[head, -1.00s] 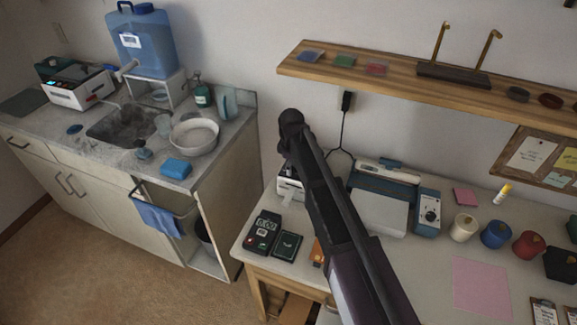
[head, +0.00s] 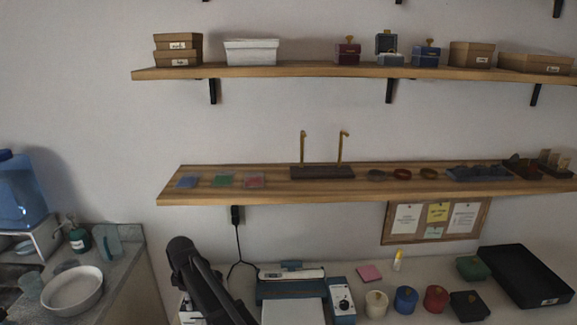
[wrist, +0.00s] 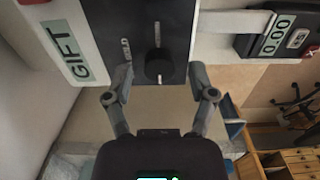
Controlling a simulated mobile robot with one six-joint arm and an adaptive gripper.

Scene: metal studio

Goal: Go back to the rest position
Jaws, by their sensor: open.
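My gripper (wrist: 160,82) shows in the wrist view, its two grey fingers spread wide apart with nothing held between them. I cannot tell the exact gap between the fingers and that machine. In the head view my dark arm rises at the lower left in front of the table, and the gripper itself is out of sight there.
A display device reading 0.00 (wrist: 277,35) lies at the wrist view's upper right. In the head view, a blue-and-white machine (head: 290,290), several coloured pots and a black tray (head: 525,275) stand on the table. A wooden shelf (head: 380,185) hangs above; a white bowl (head: 72,290) sits left.

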